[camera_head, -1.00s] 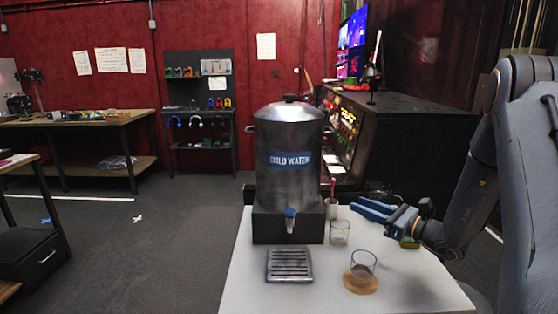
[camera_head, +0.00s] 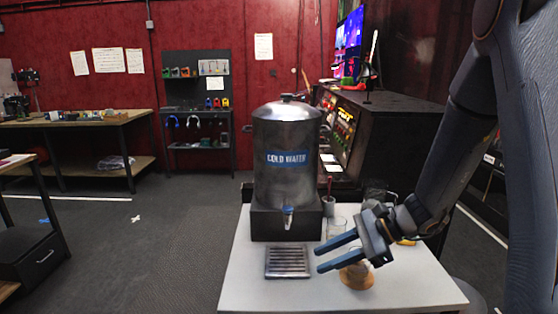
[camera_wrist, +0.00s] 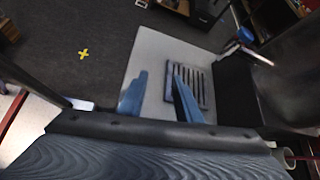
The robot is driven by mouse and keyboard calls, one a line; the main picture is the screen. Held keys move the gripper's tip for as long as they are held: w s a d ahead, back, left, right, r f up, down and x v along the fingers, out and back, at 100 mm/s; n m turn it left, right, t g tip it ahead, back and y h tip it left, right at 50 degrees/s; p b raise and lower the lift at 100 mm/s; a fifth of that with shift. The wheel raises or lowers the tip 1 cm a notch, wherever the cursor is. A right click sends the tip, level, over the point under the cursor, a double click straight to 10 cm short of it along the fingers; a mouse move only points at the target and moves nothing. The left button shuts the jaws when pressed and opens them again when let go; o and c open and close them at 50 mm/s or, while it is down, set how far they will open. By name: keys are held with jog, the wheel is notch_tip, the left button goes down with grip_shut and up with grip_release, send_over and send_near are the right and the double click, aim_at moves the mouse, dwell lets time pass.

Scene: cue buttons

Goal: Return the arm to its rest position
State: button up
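My gripper (camera_head: 319,258) is above the front right of the white table (camera_head: 250,295), with its two blue fingers pointing left. The fingers are apart with nothing between them. In the wrist view my gripper (camera_wrist: 159,72) also shows open and empty, with the grey tabletop below. A glass (camera_head: 355,265) on a round cork coaster (camera_head: 358,284) lies behind and below my gripper, which hides most of the glass. The metal cold water dispenser (camera_head: 287,185) stands upright left of my gripper.
A slatted drip tray (camera_head: 287,262) lies in front of the dispenser; it also shows in the wrist view (camera_wrist: 188,85). A second glass (camera_head: 337,225) stands right of the dispenser. A dark cabinet (camera_head: 400,120) is behind. Open floor lies left of the table.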

jog(key=s+d+n+h, duration=0.3)
jog(key=s+n+h, duration=0.2)
jog(key=s+n, duration=0.2)
jog(key=s+d+n+h, duration=0.4)
jog(key=s+n, duration=0.3)
jog(key=n, duration=0.2)
jog(key=shift+s+d+r+h, duration=0.15)
jog(key=shift+s+h, duration=0.15)
jog(key=shift+h, duration=0.6)
